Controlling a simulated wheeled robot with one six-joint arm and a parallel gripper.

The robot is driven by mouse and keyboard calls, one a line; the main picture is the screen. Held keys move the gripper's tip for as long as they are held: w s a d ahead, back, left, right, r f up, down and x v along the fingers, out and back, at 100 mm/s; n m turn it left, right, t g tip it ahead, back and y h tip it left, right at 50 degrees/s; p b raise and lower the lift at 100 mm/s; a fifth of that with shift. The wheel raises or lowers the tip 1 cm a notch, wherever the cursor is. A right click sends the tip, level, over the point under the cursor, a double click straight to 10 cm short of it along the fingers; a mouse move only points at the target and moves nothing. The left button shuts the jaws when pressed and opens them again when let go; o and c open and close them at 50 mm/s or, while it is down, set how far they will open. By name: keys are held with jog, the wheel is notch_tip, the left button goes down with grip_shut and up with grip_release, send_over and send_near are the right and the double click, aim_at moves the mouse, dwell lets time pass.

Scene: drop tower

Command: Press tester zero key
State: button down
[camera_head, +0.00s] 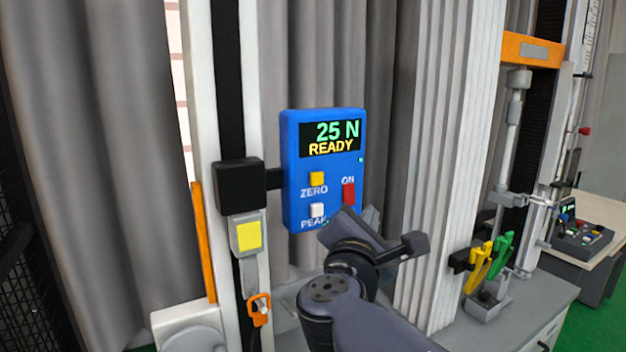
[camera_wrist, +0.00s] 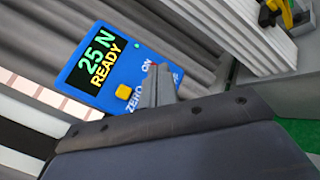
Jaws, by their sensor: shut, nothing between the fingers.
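The blue force tester (camera_head: 294,168) is fixed by a black bracket to a white and black column. Its display (camera_head: 331,138) reads "25 N READY". The yellow ZERO key (camera_head: 317,178) is uncovered, above the white PEAK key (camera_head: 317,210) and left of the red ON switch (camera_head: 348,192). My gripper (camera_wrist: 160,82) is shut and empty. In the wrist view its fingertips show beside the ZERO key (camera_wrist: 123,91), toward the ON label, and cover part of the tester's face. In the head view my wrist is in front of the tester's lower right corner. Whether the fingertips touch the tester cannot be told.
A grey clamp with a yellow label (camera_head: 248,236) and an orange hook (camera_head: 260,308) hang below the bracket. Yellow and green clips (camera_head: 490,258) stand over a grey bin at right. A control box (camera_head: 583,236) sits on a table farther right. Grey curtains hang behind.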

aim_at(324, 178)
jog(key=shift+w+a+r+n+t+y, duration=0.25)
jog(key=shift+a+r+n, duration=0.1)
jog(key=shift+a+r, duration=0.2)
jog(key=shift+w+a+r+n+t+y, duration=0.15)
jog(key=shift+a+r+n+t, duration=0.2)
jog(key=shift+a, duration=0.3)
jog(key=shift+r, duration=0.1)
jog(key=shift+w+a+p, duration=0.25)
jog(key=shift+w+a, duration=0.55)
jog(key=shift+w, duration=0.4)
jog(key=shift+w+a+p, duration=0.25)
jog(key=shift+w+a, duration=0.6)
jog(key=shift+w, duration=0.4)
jog(key=shift+w+a+p, duration=0.25)
jog(key=shift+w+a, duration=0.55)
jog(key=shift+w, duration=0.4)
jog(key=shift+w+a, duration=0.1)
jog(key=shift+w+a, duration=0.15)
jog(key=shift+w, duration=0.1)
jog(key=shift+w+a, duration=0.25)
jog(key=shift+w, duration=0.2)
jog(key=shift+s+d, duration=0.1)
jog(key=shift+s, duration=0.1)
jog(key=shift+s+d+b, duration=0.4)
jog(key=shift+s+b, duration=0.15)
jog(key=shift+s, duration=0.05)
